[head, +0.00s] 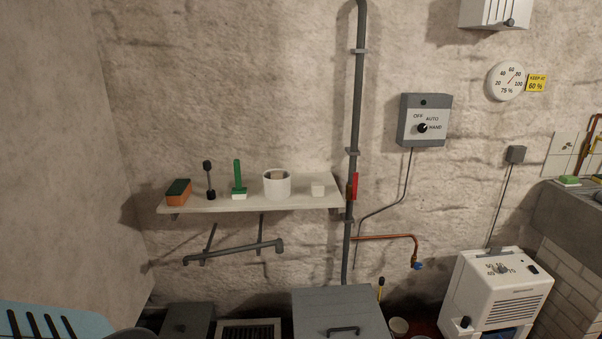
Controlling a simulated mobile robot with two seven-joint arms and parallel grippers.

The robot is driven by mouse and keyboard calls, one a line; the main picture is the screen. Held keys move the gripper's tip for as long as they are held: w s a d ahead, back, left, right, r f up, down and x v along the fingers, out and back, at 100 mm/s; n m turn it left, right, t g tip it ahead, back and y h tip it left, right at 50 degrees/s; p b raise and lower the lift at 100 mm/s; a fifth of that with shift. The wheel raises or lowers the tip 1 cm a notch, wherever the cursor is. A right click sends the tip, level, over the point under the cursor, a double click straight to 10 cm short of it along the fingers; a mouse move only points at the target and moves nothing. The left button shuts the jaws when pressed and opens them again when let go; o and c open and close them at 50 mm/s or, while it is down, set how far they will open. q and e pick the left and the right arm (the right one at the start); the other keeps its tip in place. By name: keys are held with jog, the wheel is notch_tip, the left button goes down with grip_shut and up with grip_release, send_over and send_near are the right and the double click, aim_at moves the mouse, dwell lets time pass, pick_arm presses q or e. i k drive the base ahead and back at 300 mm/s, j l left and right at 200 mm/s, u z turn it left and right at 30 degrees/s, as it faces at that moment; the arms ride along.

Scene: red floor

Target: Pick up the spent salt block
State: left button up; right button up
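A small whitish block (318,188) sits near the right end of the wall shelf (225,207). It may be the spent salt block, but I cannot tell for sure. To its left stands a white pot (277,187) with something brownish inside, only partly visible over the rim. Neither of my grippers is in view.
The shelf also holds an orange-and-green sponge (178,192), a dark dumbbell-shaped tool (209,180) and a green-handled brush (238,180). A vertical pipe (355,120) with a red lever (354,187) runs just right of the shelf. A grey lidded box (340,307) and white dehumidifier (500,295) stand below.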

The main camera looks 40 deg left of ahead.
aim_at(275, 174)
jog(key=i+j+z, duration=0.15)
jog(key=j, duration=0.3)
jog(key=i+j+z, duration=0.15)
jog(key=j, duration=0.7)
jog(key=i+j, duration=0.15)
jog(key=j, duration=0.25)
